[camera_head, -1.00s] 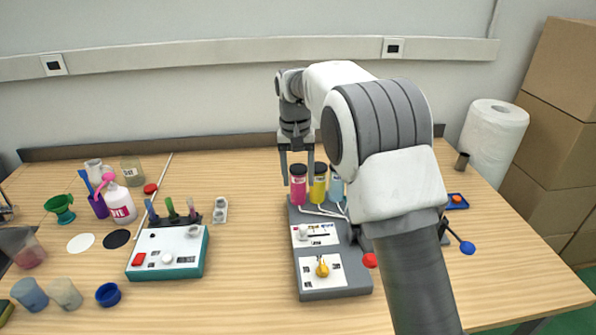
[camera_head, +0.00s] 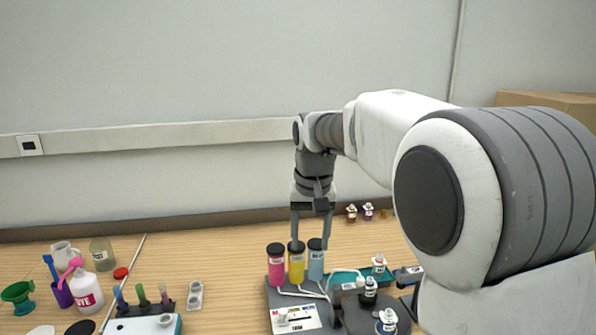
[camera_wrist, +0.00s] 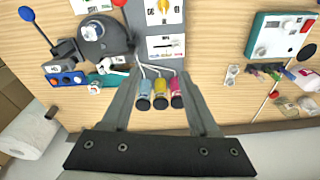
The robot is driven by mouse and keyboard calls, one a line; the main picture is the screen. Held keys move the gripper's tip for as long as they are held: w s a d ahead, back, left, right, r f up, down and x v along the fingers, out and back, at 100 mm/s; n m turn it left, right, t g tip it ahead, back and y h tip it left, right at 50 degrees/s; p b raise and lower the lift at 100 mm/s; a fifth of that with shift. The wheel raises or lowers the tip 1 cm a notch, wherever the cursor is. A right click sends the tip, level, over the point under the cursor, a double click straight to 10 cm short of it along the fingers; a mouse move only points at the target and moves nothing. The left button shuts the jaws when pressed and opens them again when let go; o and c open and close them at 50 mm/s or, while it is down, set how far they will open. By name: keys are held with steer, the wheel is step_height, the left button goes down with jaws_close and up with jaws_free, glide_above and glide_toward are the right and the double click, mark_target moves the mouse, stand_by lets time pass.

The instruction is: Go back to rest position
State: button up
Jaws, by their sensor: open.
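My gripper (camera_head: 311,240) is open, with its two fingers pointing down by the tops of the dispenser's bottles. It also shows in the wrist view (camera_wrist: 160,82), where nothing is seen gripped between the fingers. The grey dispenser (camera_head: 297,316) has a pink bottle (camera_head: 276,270), a yellow bottle (camera_head: 297,268) and a blue bottle (camera_head: 316,265), all with dark caps. In the wrist view the three bottles appear between the fingers, but whether the fingers touch them cannot be told. My arm hides part of the table on the right.
A teal-edged box (camera_wrist: 284,38), a white squeeze bottle (camera_head: 87,292) and a green funnel (camera_head: 18,294) are on the table's left. Small bottles (camera_head: 369,289) stand right of the dispenser. A paper roll (camera_wrist: 33,135) and cardboard boxes (camera_head: 550,102) are on the right.

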steer(key=s+d+r+t, duration=0.1)
steer(key=s+d+r, duration=0.1)
steer(key=s+d, duration=0.35)
steer(key=s+d+r+t, duration=0.1)
steer(key=s+d+r, duration=0.2)
steer(key=s, duration=0.6)
steer(key=s+d+f+t, duration=0.2)
steer(key=s+f, duration=0.3)
steer(key=s, duration=0.7)
steer(key=shift+d, duration=0.7)
steer(key=shift+d, duration=0.15)
stand_by(0.3)
